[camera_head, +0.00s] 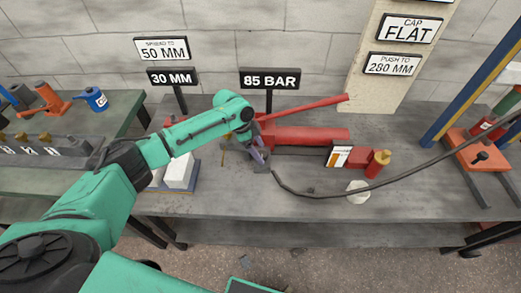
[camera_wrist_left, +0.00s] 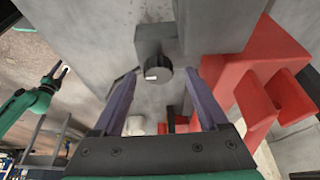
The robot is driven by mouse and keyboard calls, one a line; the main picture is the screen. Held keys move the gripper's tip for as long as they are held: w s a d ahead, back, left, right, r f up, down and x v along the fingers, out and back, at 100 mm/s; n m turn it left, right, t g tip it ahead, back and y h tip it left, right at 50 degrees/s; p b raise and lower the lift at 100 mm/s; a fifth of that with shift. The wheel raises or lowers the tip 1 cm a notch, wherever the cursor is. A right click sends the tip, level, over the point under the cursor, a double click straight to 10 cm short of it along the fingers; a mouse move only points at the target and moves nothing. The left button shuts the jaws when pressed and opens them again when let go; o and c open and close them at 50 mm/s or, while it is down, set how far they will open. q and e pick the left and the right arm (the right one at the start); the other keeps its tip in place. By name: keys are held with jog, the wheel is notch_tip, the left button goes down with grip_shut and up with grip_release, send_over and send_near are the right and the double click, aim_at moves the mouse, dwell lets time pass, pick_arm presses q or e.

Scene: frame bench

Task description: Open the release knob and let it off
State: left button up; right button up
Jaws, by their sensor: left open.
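The release knob (camera_wrist_left: 158,73) is a round black knob with a white mark, on a grey block. In the left wrist view it lies ahead, between the tips of my left gripper (camera_wrist_left: 161,82). The purple fingers are open, one on each side, with gaps to the knob. In the head view my left gripper (camera_head: 262,157) points down at the left end of the red pump (camera_head: 305,138), and I cannot make out the knob there. My right gripper (camera_wrist_left: 58,72) shows small at the left of the left wrist view, with its fingers apart and empty.
A red lever (camera_head: 305,107) slants above the pump. A black hose (camera_head: 325,194) runs right along the bench. A gauge (camera_head: 340,157) and a yellow-topped red part (camera_head: 377,163) stand right of the pump. An "85 BAR" sign (camera_head: 270,79) stands behind. The front bench strip (camera_head: 230,205) is clear.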

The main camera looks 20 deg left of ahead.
pick_arm(q)
jog(key=shift+d+f, duration=0.2)
jog(key=shift+f, duration=0.2)
